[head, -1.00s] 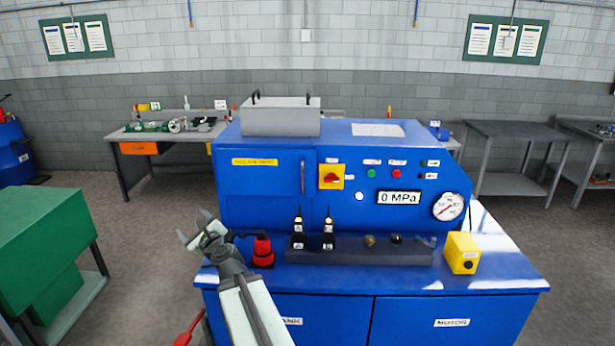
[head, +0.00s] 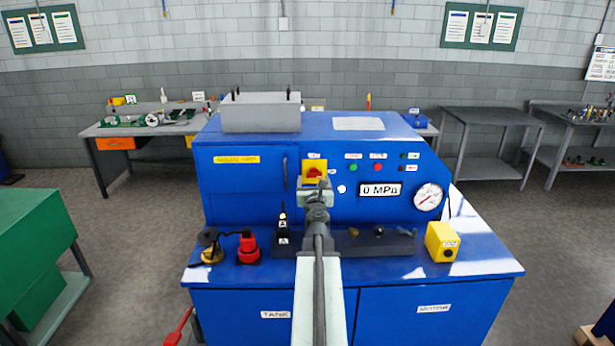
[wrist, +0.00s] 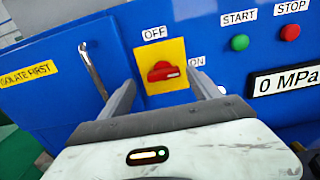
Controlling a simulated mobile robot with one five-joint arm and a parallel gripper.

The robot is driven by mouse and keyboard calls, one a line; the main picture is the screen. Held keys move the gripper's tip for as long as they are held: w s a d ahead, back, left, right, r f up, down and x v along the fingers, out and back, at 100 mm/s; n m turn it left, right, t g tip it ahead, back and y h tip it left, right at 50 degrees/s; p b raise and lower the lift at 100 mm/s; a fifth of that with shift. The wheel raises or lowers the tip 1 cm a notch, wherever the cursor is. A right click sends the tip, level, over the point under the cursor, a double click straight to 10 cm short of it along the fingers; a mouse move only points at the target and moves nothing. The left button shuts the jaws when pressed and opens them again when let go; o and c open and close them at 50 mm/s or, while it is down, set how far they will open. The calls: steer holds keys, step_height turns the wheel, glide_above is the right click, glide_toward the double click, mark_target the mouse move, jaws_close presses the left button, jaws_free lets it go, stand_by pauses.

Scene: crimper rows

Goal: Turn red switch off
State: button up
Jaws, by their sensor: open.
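The red switch (wrist: 164,71) is a rotary knob on a yellow plate (wrist: 151,52) on the blue machine's front. In the wrist view its handle lies nearly level, pointing toward the ON label (wrist: 197,62) at the right; the OFF label (wrist: 154,33) is above. The switch (head: 314,172) also shows in the head view, just above my gripper (head: 314,188), which hides the plate's lower part. In the wrist view my gripper (wrist: 163,92) is open, its two fingers on either side of the knob. I cannot tell whether they touch it.
A green START button (wrist: 240,42) and red STOP button (wrist: 290,33) sit right of the switch. A metal door handle (wrist: 93,70) is at its left.

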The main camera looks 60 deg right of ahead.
mark_target(314, 176)
steer(key=x, duration=0.3)
steer(key=shift+s+d, duration=0.1)
steer(key=shift+d, duration=0.2)
steer(key=shift+a, duration=0.1)
steer(key=c, duration=1.4)
